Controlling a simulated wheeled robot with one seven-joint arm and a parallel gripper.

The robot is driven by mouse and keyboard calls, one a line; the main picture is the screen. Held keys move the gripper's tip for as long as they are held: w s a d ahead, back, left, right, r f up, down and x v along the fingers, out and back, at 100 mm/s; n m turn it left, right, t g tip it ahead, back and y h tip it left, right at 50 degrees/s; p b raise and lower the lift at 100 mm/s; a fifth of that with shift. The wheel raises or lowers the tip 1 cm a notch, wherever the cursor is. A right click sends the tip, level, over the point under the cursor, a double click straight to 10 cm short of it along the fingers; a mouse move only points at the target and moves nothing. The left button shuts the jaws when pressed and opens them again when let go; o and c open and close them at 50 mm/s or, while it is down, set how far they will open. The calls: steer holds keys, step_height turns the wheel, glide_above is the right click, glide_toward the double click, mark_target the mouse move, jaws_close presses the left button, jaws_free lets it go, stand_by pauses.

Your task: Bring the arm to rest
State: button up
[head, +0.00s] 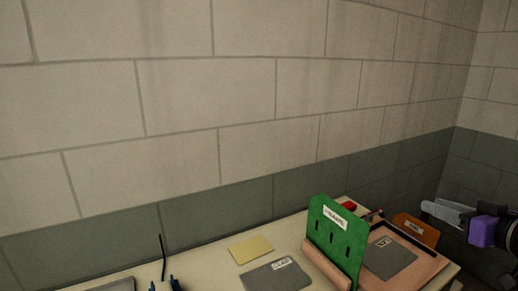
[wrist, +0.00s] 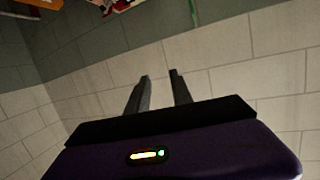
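My gripper (head: 440,210) is at the right edge in the head view, held up beside the right end of the workbench, with its grey fingers toward the left. A purple part of my arm shows behind the fingers. In the wrist view my gripper (wrist: 160,75) has its two dark fingers apart, with only the block wall between them. It is open and empty. The rest of my arm is cut off by the frame.
The workbench (head: 215,275) runs along a block wall (head: 180,95). On it are a green slotted board (head: 332,235), a yellow sheet (head: 250,248), a labelled grey sheet (head: 262,278), another grey sheet (head: 388,258) on a pinkish panel (head: 425,270), and an orange item (head: 418,230).

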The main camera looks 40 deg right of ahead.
steer(key=w+a+f+m+t+h+b, duration=0.1)
steer(key=w+a+f+h, duration=0.15)
steer(key=a+f, duration=0.5)
steer(key=w+a+f+m+t+h+b, duration=0.1)
steer(key=w+a+f+h, duration=0.15)
steer(key=a+f, duration=0.5)
steer(key=s+a+f+n+y, duration=0.2)
steer(key=s+a+f+y, duration=0.1)
steer(key=a, duration=0.6)
steer(key=s+a+f+n+y+b, duration=0.1)
steer(key=s+a+f+n+y, duration=0.2)
steer(key=a, duration=0.6)
steer(key=s+a+f+n+y+b, duration=0.1)
steer(key=s+a+f+n+y, duration=0.2)
steer(key=s+a+y, duration=0.3)
steer(key=a+f, duration=0.1)
steer(key=a, duration=0.2)
steer(key=shift+a+f, duration=0.25)
steer(key=shift+a, duration=0.05)
steer(key=shift+d, duration=0.15)
